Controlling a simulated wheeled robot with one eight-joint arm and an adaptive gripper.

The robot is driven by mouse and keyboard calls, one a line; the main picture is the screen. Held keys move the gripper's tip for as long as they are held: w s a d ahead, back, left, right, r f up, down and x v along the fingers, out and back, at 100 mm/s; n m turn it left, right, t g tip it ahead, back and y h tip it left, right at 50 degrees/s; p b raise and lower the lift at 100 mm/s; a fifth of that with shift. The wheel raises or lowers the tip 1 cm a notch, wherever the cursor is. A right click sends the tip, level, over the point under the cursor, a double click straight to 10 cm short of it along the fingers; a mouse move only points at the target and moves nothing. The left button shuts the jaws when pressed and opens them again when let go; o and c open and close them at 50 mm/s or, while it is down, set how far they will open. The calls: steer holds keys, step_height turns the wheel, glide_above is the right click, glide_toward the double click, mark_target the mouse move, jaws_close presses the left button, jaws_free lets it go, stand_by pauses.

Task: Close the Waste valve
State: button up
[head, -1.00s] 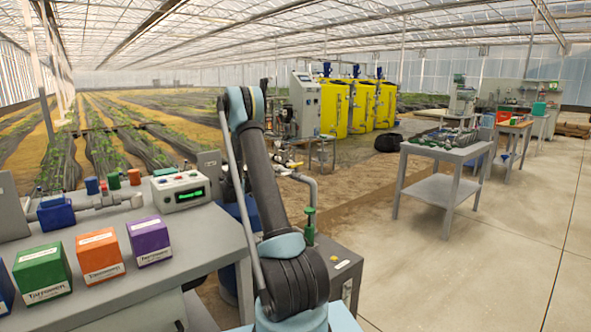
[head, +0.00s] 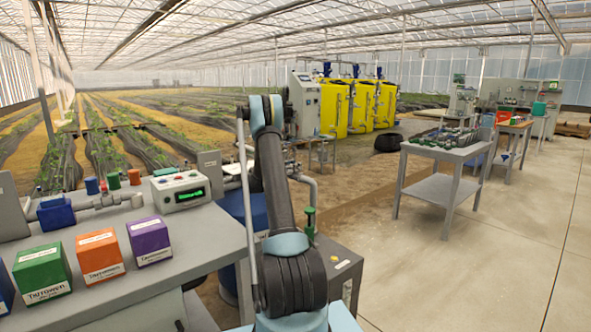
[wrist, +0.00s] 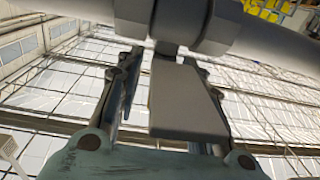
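In the wrist view a grey pipe fitting (wrist: 178,18) crosses the top, with a flat grey handle (wrist: 187,105) sticking out toward my gripper (wrist: 161,62). My gripper's fingers are apart, one to the left of the handle and the other at its right, partly hidden behind it. A gap shows between the left finger and the handle; contact on the right cannot be told. No label is readable, so I cannot tell whether this is the Waste valve. In the head view my raised arm hides the gripper and the handle.
A grey bench (head: 190,245) at left bears coloured boxes (head: 150,241) and a controller (head: 180,190). Grey piping (head: 308,180) and a green-topped fitting (head: 310,222) stand close behind my arm. Yellow tanks (head: 333,108) are beyond.

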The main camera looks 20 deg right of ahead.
steer(key=shift+w+d, duration=0.2)
steer(key=shift+d, duration=0.4)
jaws_close()
steer(key=shift+a+m+g+h, duration=0.1)
steer(key=shift+m+g+h, duration=0.2)
steer(key=shift+m+g, duration=0.3)
jaws_free()
